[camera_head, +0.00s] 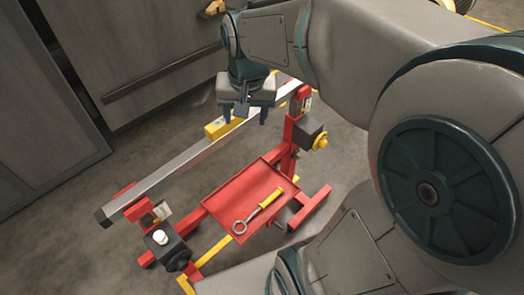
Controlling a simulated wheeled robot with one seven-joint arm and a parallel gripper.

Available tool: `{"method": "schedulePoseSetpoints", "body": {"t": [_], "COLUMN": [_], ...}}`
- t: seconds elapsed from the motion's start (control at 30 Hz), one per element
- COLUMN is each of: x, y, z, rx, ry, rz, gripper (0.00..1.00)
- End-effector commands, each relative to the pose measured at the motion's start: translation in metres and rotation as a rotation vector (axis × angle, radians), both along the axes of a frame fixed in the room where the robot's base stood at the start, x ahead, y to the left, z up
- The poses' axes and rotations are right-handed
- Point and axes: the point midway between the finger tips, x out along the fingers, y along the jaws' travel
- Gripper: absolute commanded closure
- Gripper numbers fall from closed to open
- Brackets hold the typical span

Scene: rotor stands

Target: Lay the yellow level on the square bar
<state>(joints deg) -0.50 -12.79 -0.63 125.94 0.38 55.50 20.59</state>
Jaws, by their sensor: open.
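The square bar (172,172) is a long grey beam lying across the red stand, running from lower left to upper right. The yellow level (215,128) is a small yellow block. It appears to rest on the top of the bar, and part of it may be hidden behind my gripper. My gripper (245,115) points down over the bar, just right of the visible yellow part. Its two fingers are apart, with no object seen between them. I cannot tell whether a finger touches the level or the bar.
A red tray (222,199) on the stand holds a ring-ended tool with a yellow handle (271,198). Dark blocks with knobs sit at the stand's left (168,249) and right (308,133). Grey cabinets (125,55) stand behind. Floor is clear at left.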

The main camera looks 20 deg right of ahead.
Motion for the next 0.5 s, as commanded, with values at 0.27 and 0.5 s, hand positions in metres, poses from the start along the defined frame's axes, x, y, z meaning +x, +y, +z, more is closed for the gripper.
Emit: {"method": "schedulePoseSetpoints", "body": {"t": [0.27,0.5], "x": [-0.075,-0.100], "y": [0.000,0.000], "z": [-0.013,-0.023], "rx": [-0.064,-0.096], "ry": [-0.067,-0.090], "rz": [0.255,0.355], "gripper": [0.42,0.42]}}
